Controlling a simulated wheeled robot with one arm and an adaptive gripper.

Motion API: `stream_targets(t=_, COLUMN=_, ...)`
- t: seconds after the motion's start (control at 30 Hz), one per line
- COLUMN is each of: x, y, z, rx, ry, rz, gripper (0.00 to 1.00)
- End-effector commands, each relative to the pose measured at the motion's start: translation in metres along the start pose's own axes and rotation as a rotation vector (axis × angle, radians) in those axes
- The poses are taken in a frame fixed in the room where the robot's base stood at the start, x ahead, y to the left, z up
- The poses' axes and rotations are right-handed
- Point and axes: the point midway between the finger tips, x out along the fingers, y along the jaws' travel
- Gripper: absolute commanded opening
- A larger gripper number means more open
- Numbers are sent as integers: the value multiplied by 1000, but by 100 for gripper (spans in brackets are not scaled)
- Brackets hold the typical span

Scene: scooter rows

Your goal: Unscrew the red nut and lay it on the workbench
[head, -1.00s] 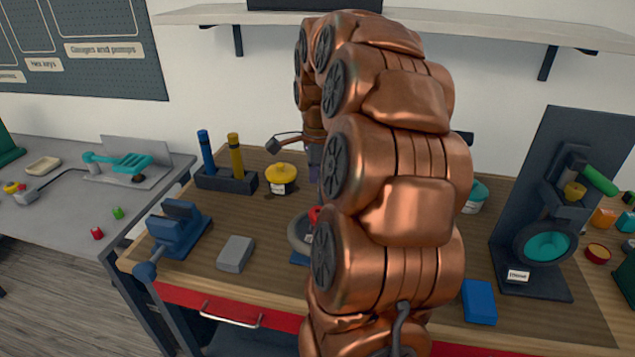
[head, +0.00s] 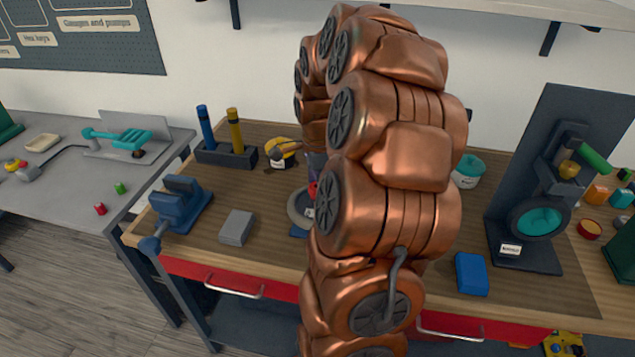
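A small red part (head: 312,189), which looks like the red nut, shows at the left edge of my arm in the head view. It sits at a grey round wheel (head: 297,212) on a blue base, on the wooden workbench (head: 265,262). My arm hides the right side of both. My gripper (head: 314,168) is mostly hidden behind my copper-coloured arm. Only a dark part of it shows, just above the red part. Its fingertips are not clear, so I cannot tell whether it touches the red part.
A blue vise (head: 180,204), a grey block (head: 237,228), a holder with blue and yellow handles (head: 226,155) and a yellow-lidded pot (head: 280,158) stand left. Right are a teal-lidded pot (head: 467,171), a blue block (head: 471,273) and a dark stand (head: 525,190).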

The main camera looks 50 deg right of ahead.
Motion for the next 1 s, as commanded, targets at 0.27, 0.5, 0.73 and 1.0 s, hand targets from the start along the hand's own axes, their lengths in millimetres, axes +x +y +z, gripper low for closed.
stream_targets(t=0.27, x=0, y=0, z=0, rx=0, ry=0, rz=1, gripper=50)
stream_targets(t=0.5, x=0, y=0, z=0, rx=0, ry=0, rz=1, gripper=25)
stream_targets(t=0.73, x=0, y=0, z=0, rx=-3, ry=0, rz=1, gripper=9)
stream_targets(t=1.0, x=2, y=0, z=0, rx=-204, ry=0, rz=2, gripper=8)
